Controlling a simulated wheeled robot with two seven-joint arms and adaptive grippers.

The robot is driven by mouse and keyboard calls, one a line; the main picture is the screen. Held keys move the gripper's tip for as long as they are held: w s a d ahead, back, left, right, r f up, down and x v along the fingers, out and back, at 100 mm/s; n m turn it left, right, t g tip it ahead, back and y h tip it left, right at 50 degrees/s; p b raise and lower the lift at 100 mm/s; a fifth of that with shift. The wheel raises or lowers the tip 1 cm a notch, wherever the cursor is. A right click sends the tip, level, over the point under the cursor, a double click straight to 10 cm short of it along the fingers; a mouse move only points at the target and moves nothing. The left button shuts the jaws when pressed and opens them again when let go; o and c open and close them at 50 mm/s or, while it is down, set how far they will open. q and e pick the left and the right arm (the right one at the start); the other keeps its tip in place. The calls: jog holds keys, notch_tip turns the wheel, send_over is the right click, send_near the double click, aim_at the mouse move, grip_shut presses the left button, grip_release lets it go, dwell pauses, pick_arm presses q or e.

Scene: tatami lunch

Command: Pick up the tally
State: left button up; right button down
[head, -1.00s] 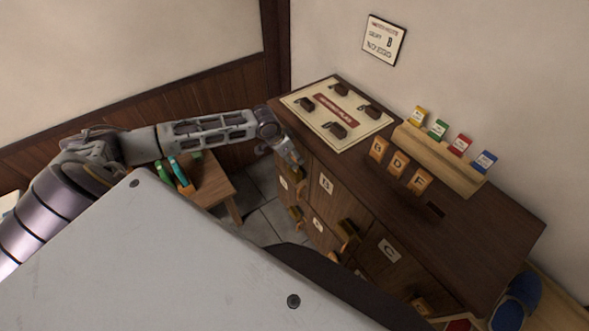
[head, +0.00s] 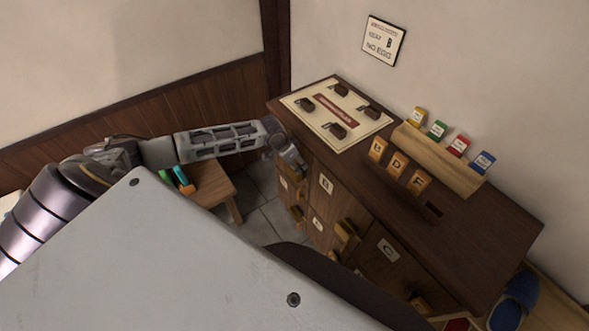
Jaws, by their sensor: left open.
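Three orange wooden tallies stand in a row on the dark cabinet top: one lettered B (head: 377,149), one D (head: 397,164) and one F (head: 419,181). I cannot tell which one the task means. My left gripper (head: 293,164) is open at the cabinet's left front edge, in front of the upper doors and well to the left of the tallies. Its fingertips are small in the picture, and I see nothing held in them. My right gripper is not in view.
A wooden rack (head: 437,160) with several coloured cards stands behind the tallies. A cream board (head: 302,90) with several dark pieces lies on the cabinet (head: 480,220). A wall sign (head: 383,41) shows B. A small stool (head: 212,184) stands at left. Lettered doors have protruding handles (head: 346,231).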

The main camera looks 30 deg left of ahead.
pick_arm(q)
jog(key=c, duration=1.1)
jog(key=shift+r, duration=0.1)
notch_tip(320, 180, up, 18)
jog(key=shift+f+b, duration=0.1)
jog(key=shift+b, duration=0.6)
jog(key=shift+w, duration=0.1)
